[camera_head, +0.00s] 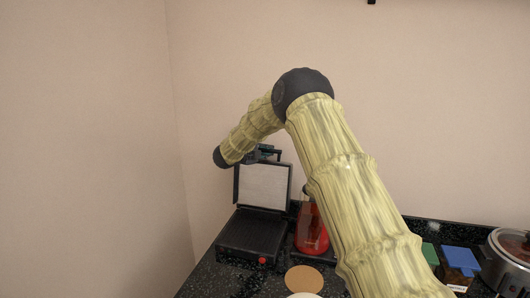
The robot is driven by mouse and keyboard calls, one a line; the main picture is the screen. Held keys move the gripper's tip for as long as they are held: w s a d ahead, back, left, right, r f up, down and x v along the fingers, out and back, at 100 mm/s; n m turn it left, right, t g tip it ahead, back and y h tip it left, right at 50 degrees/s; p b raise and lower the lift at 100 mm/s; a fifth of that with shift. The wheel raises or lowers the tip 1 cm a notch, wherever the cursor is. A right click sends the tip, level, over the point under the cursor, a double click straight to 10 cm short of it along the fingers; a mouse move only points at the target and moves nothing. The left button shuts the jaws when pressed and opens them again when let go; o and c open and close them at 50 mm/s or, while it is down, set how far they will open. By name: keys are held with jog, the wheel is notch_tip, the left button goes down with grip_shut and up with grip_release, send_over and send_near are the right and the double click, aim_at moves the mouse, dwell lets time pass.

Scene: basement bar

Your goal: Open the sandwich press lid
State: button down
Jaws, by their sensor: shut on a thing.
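The sandwich press stands on the dark counter at the lower middle left, with its black ribbed base (250,237) flat and a red knob on its front. Its lid (264,186) stands raised, nearly upright, at the back of the base, showing its pale inner face and dark frame. My gripper (268,152) is at the top edge of the lid, shut on it. The fingers are small and partly hidden, so the exact grip on the lid's edge or handle is unclear. My arm reaches over from the lower right.
A red-filled glass carafe (311,237) stands just right of the press. A tan round disc (304,280) lies in front. Green-topped (430,255) and blue-topped (461,261) containers and a slow cooker (508,268) stand at right. Walls rise close behind and at left.

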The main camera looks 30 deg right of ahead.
jog(key=shift+s+a+f+h+b, duration=0.15)
jog(key=shift+s+a+h+b, duration=0.3)
jog(key=shift+b, duration=0.8)
jog(key=a+b, duration=0.1)
jog(key=s+a+b, duration=0.1)
jog(key=b, duration=0.1)
jog(key=s+a+h+b, duration=0.1)
jog(key=shift+s+r+m+t, duration=0.15)
jog(key=shift+r+m+t, duration=0.1)
jog(key=shift+m+t, duration=0.15)
jog(key=shift+s+a+r+b, duration=0.2)
jog(key=shift+r+b, duration=0.05)
jog(key=shift+b, duration=0.3)
jog(key=c, duration=1.7)
grip_release()
jog(key=shift+h, duration=0.25)
jog(key=v, duration=1.2)
jog(key=shift+r, duration=0.1)
